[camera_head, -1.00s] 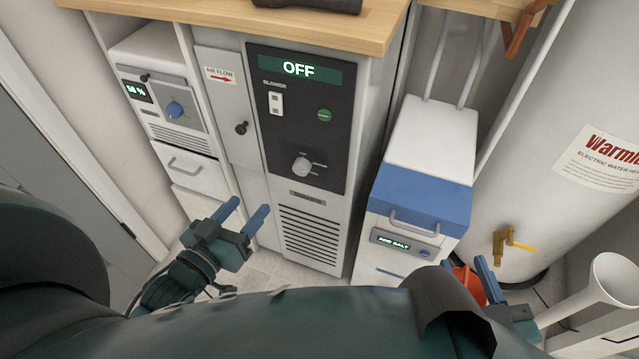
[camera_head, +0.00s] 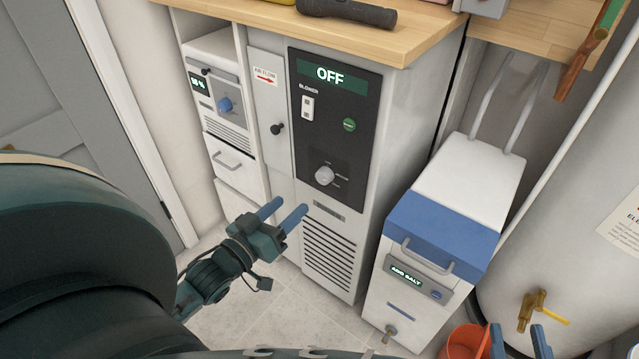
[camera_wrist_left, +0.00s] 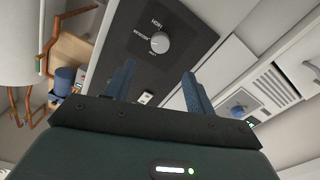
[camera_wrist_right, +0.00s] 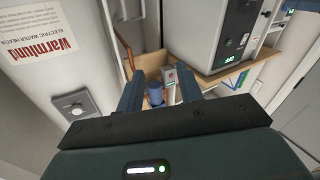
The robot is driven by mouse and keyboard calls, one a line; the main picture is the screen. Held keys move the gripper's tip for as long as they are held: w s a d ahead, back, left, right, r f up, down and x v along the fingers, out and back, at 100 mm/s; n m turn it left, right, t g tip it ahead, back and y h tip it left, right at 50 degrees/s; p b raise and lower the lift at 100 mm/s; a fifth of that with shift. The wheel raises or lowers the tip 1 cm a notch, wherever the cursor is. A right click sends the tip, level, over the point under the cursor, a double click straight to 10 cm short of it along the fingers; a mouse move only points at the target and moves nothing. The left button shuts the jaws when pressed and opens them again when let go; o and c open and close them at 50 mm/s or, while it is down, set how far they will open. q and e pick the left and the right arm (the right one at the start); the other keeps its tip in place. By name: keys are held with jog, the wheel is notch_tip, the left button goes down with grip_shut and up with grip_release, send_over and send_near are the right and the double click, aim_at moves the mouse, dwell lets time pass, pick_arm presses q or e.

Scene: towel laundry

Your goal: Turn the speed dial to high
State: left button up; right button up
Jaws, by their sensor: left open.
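The speed dial (camera_head: 324,176) is a round silver knob low on the black panel of the blower unit (camera_head: 340,120), whose display (camera_head: 331,74) reads OFF. The dial also shows in the left wrist view (camera_wrist_left: 159,43), upside down, with HIGH, MEDIUM and LOW-type marks around it, too small to read fully. My left gripper (camera_head: 287,208) is open and empty, below and left of the dial and apart from it. My right gripper (camera_head: 518,340) is at the bottom right edge of the head view, fingers apart, with nothing visible between them, far from the dial.
A white rocker switch (camera_head: 307,107) and a green button (camera_head: 349,125) share the panel. A smaller unit with a blue knob (camera_head: 224,105) stands left. A blue-lidded salt box (camera_head: 442,231) stands right, near an orange bucket (camera_head: 465,343) and a water heater (camera_head: 570,200). The wooden counter (camera_head: 420,30) overhangs above.

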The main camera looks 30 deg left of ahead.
aim_at(321, 178)
pick_arm(q)
jog(key=w, duration=0.3)
jog(key=w+b, duration=0.1)
jog(key=w, duration=0.2)
jog(key=w+b, duration=0.1)
jog(key=w, duration=0.2)
jog(key=shift+w+d+f, duration=0.1)
jog(key=shift+w+d, duration=0.2)
jog(key=shift+d, duration=0.1)
jog(key=shift+w+b, duration=0.3)
jog(key=shift+w, duration=0.2)
pick_arm(e)
jog(key=shift+a+n+t+y, duration=0.3)
jog(key=shift+a+t+y, duration=0.15)
jog(key=shift+y, duration=0.25)
pick_arm(q)
jog(key=shift+c, duration=0.4)
jog(key=c, duration=0.9)
pick_arm(e)
jog(key=shift+r, duration=0.1)
